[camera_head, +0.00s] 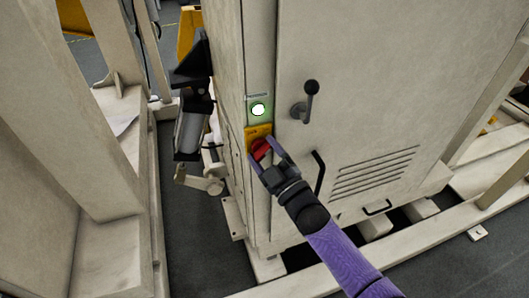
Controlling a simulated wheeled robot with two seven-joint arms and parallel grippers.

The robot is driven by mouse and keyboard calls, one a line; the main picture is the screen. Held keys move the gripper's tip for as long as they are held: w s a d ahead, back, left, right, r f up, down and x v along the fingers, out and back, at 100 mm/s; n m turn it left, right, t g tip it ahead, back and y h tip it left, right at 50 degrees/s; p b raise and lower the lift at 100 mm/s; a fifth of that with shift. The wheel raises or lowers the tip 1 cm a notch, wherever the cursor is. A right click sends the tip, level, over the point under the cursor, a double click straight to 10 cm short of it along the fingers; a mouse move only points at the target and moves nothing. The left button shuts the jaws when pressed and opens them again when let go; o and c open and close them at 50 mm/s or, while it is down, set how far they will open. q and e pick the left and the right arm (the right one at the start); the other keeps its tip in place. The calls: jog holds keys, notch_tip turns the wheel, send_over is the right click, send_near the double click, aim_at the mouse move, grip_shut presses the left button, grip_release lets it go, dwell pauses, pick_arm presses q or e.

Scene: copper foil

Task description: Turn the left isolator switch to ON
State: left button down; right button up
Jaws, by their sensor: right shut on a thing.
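The isolator switch is a red knob (261,149) on a yellow plate (258,131), low on the narrow edge strip of a cream cabinet. My right gripper (263,157), on a purple arm from the lower right, is shut on the red knob. Its fingers lie on either side of the knob and hide part of it. The markings on the plate are too small to read. My left gripper does not show.
The cabinet door (345,60) has a dark lever handle (309,100), a curved black handle (319,172) close to my right gripper, and vent slots (375,172). Cream frame beams (110,150) stand at the left. A dark jointed device (192,100) stands beside the cabinet.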

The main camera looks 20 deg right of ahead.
jog(key=o, duration=1)
jog(key=p+v, duration=0.1)
jog(key=v, duration=0.9)
jog(key=s+d+f+m+g+h, duration=0.15)
jog(key=s+f+g, duration=0.3)
jog(key=f, duration=0.45)
jog(key=s+f+m+g+h, duration=0.25)
jog(key=s+f, duration=0.35)
jog(key=f, duration=0.3)
jog(key=s+d+f+m+g+h, duration=0.1)
jog(key=s+f+m+g+h, duration=0.15)
jog(key=s+f+g, duration=0.45)
jog(key=s+f+m+g, duration=0.2)
jog(key=s+f+g, duration=0.1)
jog(key=s, duration=0.6)
jog(key=s+f+m+g, duration=0.1)
jog(key=s+f+g, duration=0.2)
jog(key=s, duration=0.7)
notch_tip(320, 180, down, 3)
jog(key=shift+r+m, duration=0.25)
jog(key=shift+m, duration=0.1)
